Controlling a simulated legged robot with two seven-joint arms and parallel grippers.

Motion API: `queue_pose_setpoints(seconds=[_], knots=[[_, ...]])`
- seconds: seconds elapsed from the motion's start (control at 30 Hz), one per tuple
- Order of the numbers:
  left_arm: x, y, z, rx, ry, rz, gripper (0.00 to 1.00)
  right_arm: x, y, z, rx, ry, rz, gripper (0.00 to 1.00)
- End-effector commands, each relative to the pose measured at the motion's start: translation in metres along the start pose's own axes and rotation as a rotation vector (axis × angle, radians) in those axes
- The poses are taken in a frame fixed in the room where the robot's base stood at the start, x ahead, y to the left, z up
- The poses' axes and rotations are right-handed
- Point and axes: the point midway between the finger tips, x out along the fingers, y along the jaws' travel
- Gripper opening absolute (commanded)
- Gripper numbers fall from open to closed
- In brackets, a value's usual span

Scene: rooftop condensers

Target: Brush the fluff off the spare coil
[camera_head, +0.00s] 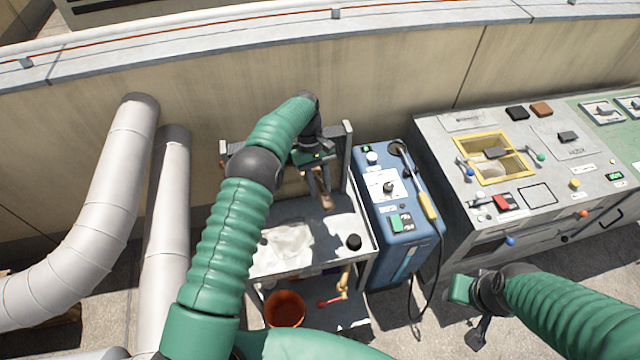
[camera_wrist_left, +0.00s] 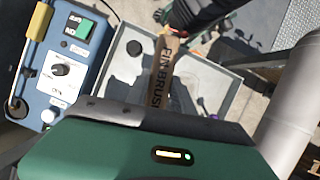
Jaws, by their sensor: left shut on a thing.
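My left gripper (camera_head: 318,180) is shut on a brown wooden brush (camera_head: 325,200) above the grey cart (camera_head: 305,206). In the left wrist view the brush (camera_wrist_left: 160,75) reads "FIN BRUSH"; its bristles cannot be made out. A grey upright frame (camera_head: 348,145) stands at the cart's back edge, partly behind my left arm. I cannot tell whether this is the spare coil, and no fluff can be made out. My right gripper (camera_head: 480,318) is at the lower right, away from the cart; its jaw opening is unclear.
A crumpled white cloth (camera_head: 283,245) and a black round thing (camera_head: 354,242) are on the cart top. An orange bucket (camera_head: 285,308) is below. A blue machine (camera_head: 395,210) and a grey control bench (camera_head: 450,150) stand to the right. Pale ducts (camera_head: 110,200) are left.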

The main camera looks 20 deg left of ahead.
Motion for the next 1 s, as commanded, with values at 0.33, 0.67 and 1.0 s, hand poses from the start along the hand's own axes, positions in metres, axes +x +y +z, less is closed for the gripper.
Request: queue_pose_setpoints(seconds=[0.33,0.67,1.0], knots=[[0.012,0.001,-0.006,0.001,0.002,0.001,0.0,0.01,0.0,0.002,0.0,0.0,0.0,0.36],[-0.014,0.001,0.003,0.0,0.001,0.001,0.0,-0.006,0.0,-0.002,0.0,0.0,0.0,0.36],[-0.021,0.001,0.006,0.0,0.0,0.0,0.0,-0.009,0.0,-0.002,0.0,0.0,0.0,0.36]])
